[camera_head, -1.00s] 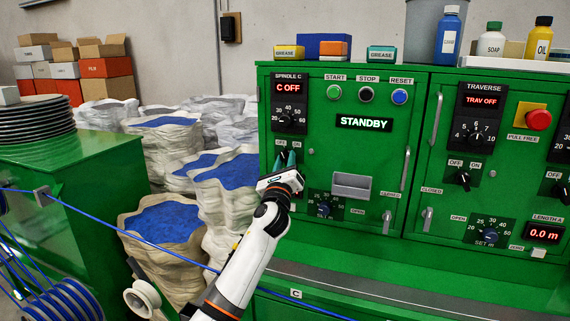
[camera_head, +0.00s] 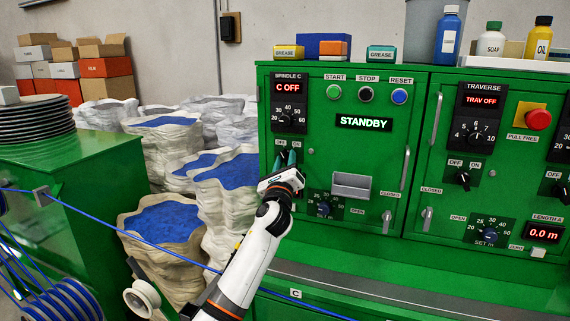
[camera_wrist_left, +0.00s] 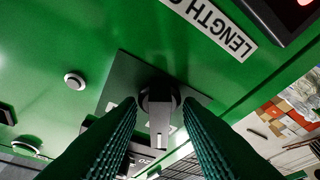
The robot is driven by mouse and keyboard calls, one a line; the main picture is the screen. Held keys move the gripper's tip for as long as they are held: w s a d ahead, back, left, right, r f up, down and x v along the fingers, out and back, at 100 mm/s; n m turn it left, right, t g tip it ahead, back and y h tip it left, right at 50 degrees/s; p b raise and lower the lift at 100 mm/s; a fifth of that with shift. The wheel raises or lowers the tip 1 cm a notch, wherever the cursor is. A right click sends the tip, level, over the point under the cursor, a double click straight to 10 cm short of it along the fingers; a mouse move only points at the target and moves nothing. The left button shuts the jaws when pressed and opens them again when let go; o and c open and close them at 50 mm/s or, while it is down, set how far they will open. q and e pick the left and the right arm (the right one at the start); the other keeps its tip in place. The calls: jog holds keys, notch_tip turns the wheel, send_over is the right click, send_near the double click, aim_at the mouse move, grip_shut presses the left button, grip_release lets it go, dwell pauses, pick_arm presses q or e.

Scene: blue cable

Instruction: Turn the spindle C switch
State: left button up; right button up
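The spindle C switch is a dark knob on a black plate under OFF and ON labels. In the head view, my left gripper (camera_head: 286,158) mostly hides it. In the left wrist view, the knob (camera_wrist_left: 160,108) shows between the two ribbed teal fingertips of my left gripper (camera_wrist_left: 159,106). The fingers are apart, one on each side of the knob, with a visible gap; I cannot tell whether either touches it. The spindle C display (camera_head: 289,87) reads C OFF in red. My right gripper is not in view.
The green cabinet also carries a START button (camera_head: 334,92), a STANDBY display (camera_head: 364,123), a grey tray (camera_head: 351,186) and a lower dial (camera_head: 324,208) near my gripper. A blue cable (camera_head: 150,243) runs across behind my left arm. White sacks (camera_head: 160,222) stand left of the cabinet.

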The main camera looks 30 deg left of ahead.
pick_arm(q)
jog(key=b+v, duration=0.2)
jog(key=v, duration=1)
jog(key=shift+f, duration=0.1)
